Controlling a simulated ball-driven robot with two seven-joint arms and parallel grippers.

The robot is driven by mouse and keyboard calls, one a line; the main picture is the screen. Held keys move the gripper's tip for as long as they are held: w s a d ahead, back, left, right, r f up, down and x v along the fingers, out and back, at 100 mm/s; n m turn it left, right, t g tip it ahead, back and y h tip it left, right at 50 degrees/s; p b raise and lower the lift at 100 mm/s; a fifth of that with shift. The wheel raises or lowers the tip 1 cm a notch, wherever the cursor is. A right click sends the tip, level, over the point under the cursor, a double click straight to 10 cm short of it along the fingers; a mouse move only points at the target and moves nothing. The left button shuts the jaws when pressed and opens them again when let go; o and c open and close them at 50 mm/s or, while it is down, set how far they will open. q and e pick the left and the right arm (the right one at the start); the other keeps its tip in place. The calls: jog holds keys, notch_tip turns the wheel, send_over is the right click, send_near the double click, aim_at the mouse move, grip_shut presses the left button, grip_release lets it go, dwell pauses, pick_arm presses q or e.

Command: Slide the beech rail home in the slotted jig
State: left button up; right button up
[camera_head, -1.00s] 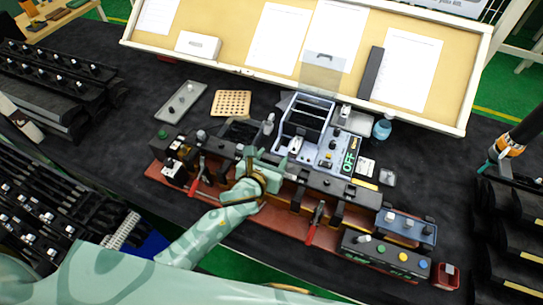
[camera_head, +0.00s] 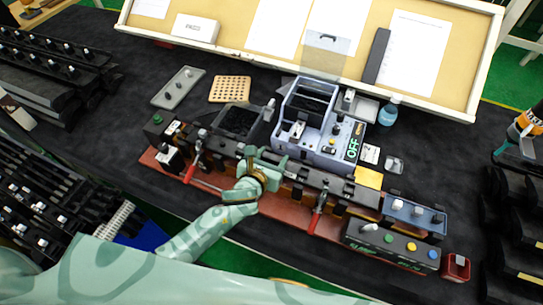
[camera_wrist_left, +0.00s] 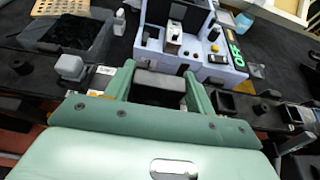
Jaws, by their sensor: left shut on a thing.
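The slotted jig is a long dark bar assembly (camera_head: 335,185) on a reddish-brown base (camera_head: 290,219), running diagonally across the bench. My left gripper (camera_head: 265,160) is over its middle, reaching down from the near side. In the left wrist view its fingers (camera_wrist_left: 160,78) are shut on a dark grey piece (camera_wrist_left: 158,92). I cannot tell whether this piece is the beech rail, because no pale wood shows there. The gripper and arm hide part of the jig's middle, so the seating is not visible. My right gripper is not in view.
Red-handled clamps (camera_head: 319,209) stand along the jig's front. A grey-blue machine with an OFF display (camera_head: 314,125) stands close behind it. A button box (camera_head: 392,243) is at the jig's right end. A perforated wooden board (camera_head: 230,89) and a grey tray (camera_head: 178,87) lie behind.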

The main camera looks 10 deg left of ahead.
pick_arm(q)
jog(key=shift+w+a+p, duration=0.25)
jog(key=shift+a+p, duration=0.05)
jog(key=shift+a, duration=0.8)
dwell(0.6)
jog(key=o, duration=1.2)
jog(key=shift+o, duration=0.3)
jog(key=shift+a+f, duration=0.1)
jog(key=shift+a, duration=0.05)
jog(key=shift+s+r, duration=0.2)
jog(key=shift+s, duration=0.3)
jog(key=p+v, duration=0.1)
jog(key=v, duration=1.4)
jog(key=shift+r+p, duration=0.15)
jog(key=shift+p, duration=0.15)
jog(key=shift+a, duration=0.1)
